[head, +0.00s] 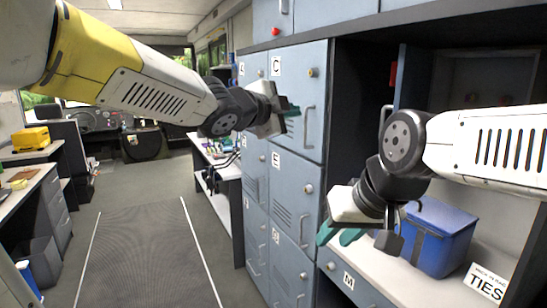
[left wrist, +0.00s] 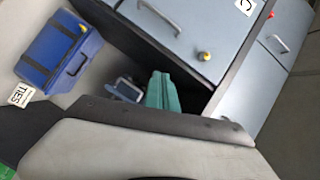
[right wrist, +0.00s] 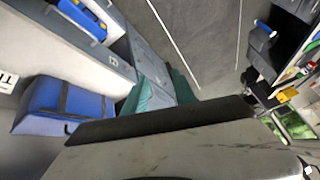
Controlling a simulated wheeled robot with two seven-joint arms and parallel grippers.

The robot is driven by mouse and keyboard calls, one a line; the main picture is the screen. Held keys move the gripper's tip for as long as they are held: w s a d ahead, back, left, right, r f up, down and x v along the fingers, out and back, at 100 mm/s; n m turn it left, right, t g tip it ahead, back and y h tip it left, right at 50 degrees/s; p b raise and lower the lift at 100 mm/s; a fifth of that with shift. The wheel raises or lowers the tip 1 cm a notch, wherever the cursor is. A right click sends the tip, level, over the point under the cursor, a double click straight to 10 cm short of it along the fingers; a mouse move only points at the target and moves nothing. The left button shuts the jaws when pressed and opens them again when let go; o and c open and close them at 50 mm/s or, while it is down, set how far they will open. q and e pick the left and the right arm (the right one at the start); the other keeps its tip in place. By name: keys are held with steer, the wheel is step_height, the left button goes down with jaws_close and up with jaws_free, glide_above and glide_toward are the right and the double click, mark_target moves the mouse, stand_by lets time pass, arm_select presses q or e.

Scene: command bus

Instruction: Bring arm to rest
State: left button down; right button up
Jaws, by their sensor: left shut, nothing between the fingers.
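My left gripper (head: 293,110) is raised in front of the locker door marked C, at the end of my left arm. Its teal fingers are together and hold nothing; they also show in the left wrist view (left wrist: 162,92). My right gripper (head: 338,236) is in front of the lower lockers, left of the blue box. Its teal fingers stand apart with nothing seen between them; they also show in the right wrist view (right wrist: 165,90). I cannot tell from the pictures whether either gripper touches a locker.
Blue-grey lockers (head: 300,190) with handles stand close to both grippers. A blue box (head: 440,240) and a TIES sign (head: 487,284) are on the shelf at right. The floor mat (head: 150,255) is clear. A desk with a yellow case (head: 30,138) is at left.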

arm_select(q)
steer(key=s+a+f+n+y, duration=0.2)
steer(key=a+f+n, duration=0.15)
steer(key=a, duration=0.25)
steer(key=s+a+f+n+g+y, duration=0.1)
steer(key=s+a+f+n+y, duration=0.15)
steer(key=a+n, duration=0.3)
steer(key=s+a+f+n+y, duration=0.1)
steer(key=a+f+n+y, duration=0.2)
steer(key=a, duration=0.3)
arm_select(e)
steer(key=shift+c, duration=1)
steer(key=c, duration=0.4)
arm_select(q)
steer(key=s+a+f+n+g, duration=0.2)
steer(key=s+f+n+g, duration=0.1)
steer(key=s, duration=0.5)
steer(key=s+a+f+n+g, duration=0.2)
steer(key=s+f+n, duration=0.3)
steer(key=s+f, duration=0.2)
steer(key=shift+s+a+f+n+g, duration=0.3)
steer(key=shift+s+a+n+g, duration=0.1)
arm_select(e)
steer(key=shift+d, duration=0.1)
jaws_close()
